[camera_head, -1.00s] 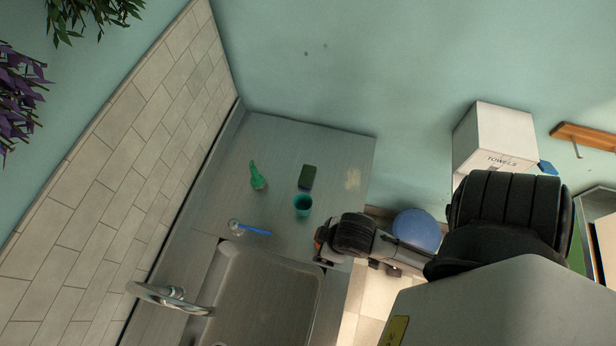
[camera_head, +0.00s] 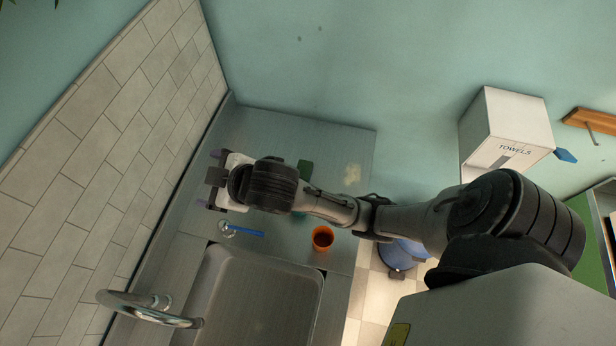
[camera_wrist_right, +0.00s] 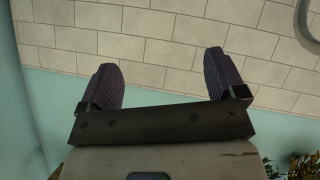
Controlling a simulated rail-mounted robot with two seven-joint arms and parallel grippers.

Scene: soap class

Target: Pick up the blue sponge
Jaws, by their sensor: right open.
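No sponge that is clearly blue shows in either view. My right gripper (camera_head: 207,178) is over the left part of the counter, to the left of that block, pointing toward the tiled wall. In the right wrist view its two purple-grey fingers (camera_wrist_right: 163,78) are spread wide with nothing between them. My left gripper is not in view.
An orange cup (camera_head: 322,238) stands near the sink (camera_head: 255,295). A blue-handled brush (camera_head: 243,231) lies left of it. A faucet (camera_head: 150,308) is at lower left, and a tiled wall (camera_head: 130,110) bounds the left side. A towel box (camera_head: 508,135) hangs at right.

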